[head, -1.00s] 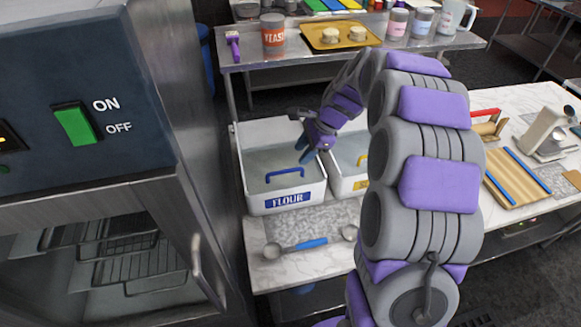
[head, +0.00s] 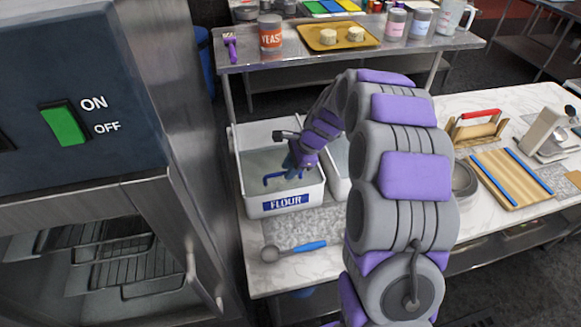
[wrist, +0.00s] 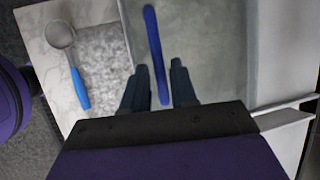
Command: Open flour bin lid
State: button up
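The flour bin (head: 283,203) is a white box with a blue FLOUR label on its front, standing on the marble counter. Its grey translucent lid (head: 258,163) is on, and a blue bar handle (head: 268,181) runs across it. My gripper (head: 292,174) is over the lid at the right part of the handle. In the wrist view my gripper (wrist: 159,80) has its two dark fingers apart, with the blue handle (wrist: 154,45) lying between them and a gap on each side. Whether the fingers are down at handle height cannot be told.
A second white bin (head: 338,170) stands close on the right, partly behind my arm. A blue-handled scoop (head: 296,249) lies in front of the flour bin. The steel oven (head: 185,150) rises close on the left. A rolling board (head: 510,178) lies to the right.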

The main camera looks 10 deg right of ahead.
jog(key=shift+a, duration=0.9)
grip_shut()
jog(key=shift+d, duration=0.2)
